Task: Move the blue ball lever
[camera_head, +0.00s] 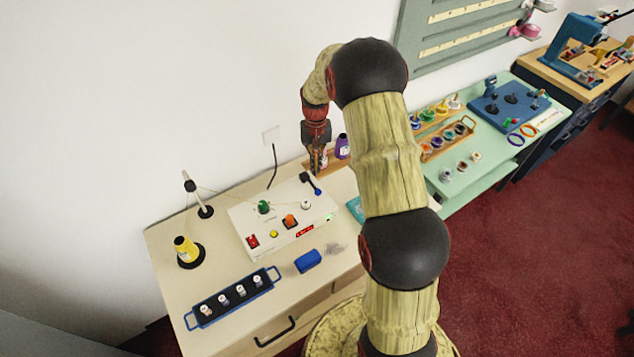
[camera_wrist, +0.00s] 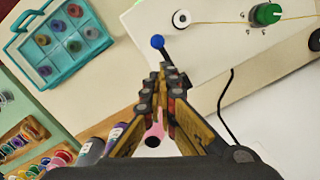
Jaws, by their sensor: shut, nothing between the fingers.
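The blue ball lever (camera_head: 317,191) is at the back right of the white control box (camera_head: 250,222); its black arm ends in a small blue ball. In the wrist view the blue ball (camera_wrist: 157,41) shows just beyond my fingertips, with a short dark arm running back toward them. My gripper (camera_head: 318,168) points down behind the lever, near the box's back right corner. In the wrist view my gripper (camera_wrist: 167,68) is shut and empty, its fingertips close to the lever's arm. I cannot tell whether they touch it. The fingers hide part of the lever's base.
The box also carries a green knob (camera_head: 263,207), an orange button (camera_head: 290,221), a red switch (camera_head: 252,241) and a white spool (camera_head: 306,205). Purple bottles (camera_head: 342,147) stand close behind my gripper. A teal caddy (camera_wrist: 60,40) lies beside the box. A blue block (camera_head: 307,260) lies in front.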

